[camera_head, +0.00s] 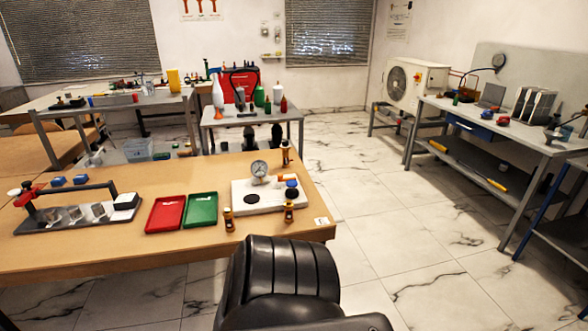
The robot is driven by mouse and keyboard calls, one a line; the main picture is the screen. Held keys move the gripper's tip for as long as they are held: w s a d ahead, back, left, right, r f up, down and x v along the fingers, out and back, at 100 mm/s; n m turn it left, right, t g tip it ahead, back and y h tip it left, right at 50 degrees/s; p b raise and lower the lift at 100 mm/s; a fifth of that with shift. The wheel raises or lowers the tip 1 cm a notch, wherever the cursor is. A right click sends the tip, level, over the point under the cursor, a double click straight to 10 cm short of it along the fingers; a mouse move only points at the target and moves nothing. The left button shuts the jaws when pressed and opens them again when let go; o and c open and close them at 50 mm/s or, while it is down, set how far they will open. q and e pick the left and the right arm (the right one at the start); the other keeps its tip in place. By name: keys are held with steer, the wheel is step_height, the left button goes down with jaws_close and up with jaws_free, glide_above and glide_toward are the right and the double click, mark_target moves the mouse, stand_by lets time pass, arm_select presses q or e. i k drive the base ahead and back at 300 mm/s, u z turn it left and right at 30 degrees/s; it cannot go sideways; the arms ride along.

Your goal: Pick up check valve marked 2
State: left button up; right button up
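Several small brass-coloured fittings with dark bands stand on the wooden table, and any of them could be check valves. One fitting (229,219) is at the front left of the white gauge board (240,203), one fitting (289,212) is at its front right, and one fitting (286,153) stands behind it. No number can be read on them, so I cannot tell which is marked 2. A round gauge (259,169) stands on the board beside an orange and blue part (291,186). Neither gripper is in view.
A red tray (165,214) and a green tray (201,210) lie left of the board. A dark rack (75,216) with clear blocks stands further left. A black padded shape (285,275), perhaps my own arm, covers floor near the table's front right corner.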

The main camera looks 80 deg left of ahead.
mark_target(228, 213)
steer(key=i, duration=0.65)
steer(key=u, duration=2.15)
